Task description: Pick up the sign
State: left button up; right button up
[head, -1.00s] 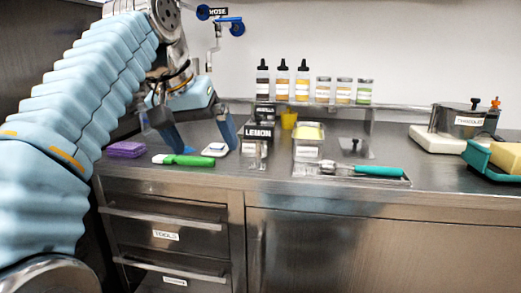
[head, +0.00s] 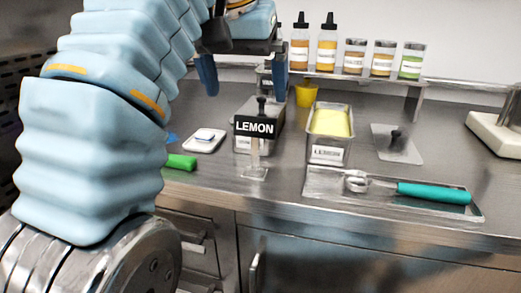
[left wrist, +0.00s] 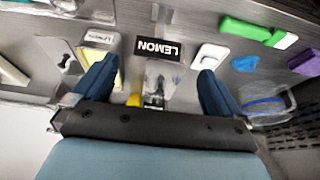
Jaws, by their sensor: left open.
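The black sign (head: 255,127) with white "LEMON" lettering stands upright on a thin post with a small clear base, near the front of the steel counter. In the left wrist view the sign (left wrist: 158,48) appears upside down, beyond and between the fingertips. My left gripper (head: 243,76) is open and empty, above and behind the sign in the head view. Its two blue fingers also show in the left wrist view (left wrist: 155,80), apart from the sign. My right gripper is not in view.
A metal pan of yellow stuff (head: 330,139) stands right of the sign. A tray (head: 430,209) with a teal-handled scoop (head: 432,193) lies at front right. A white scale-like item (head: 205,141) and green-handled tool (head: 181,161) are left. Bottles and jars (head: 356,57) stand on a shelf behind.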

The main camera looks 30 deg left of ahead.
aim_at(254, 129)
pick_arm(q)
jog(key=x, duration=0.8)
jog(key=shift+f, duration=0.15)
jog(key=x, duration=0.5)
jog(key=shift+w, duration=0.25)
jog(key=c, duration=1)
jog(key=shift+o, duration=0.2)
jog(key=shift+r, duration=0.25)
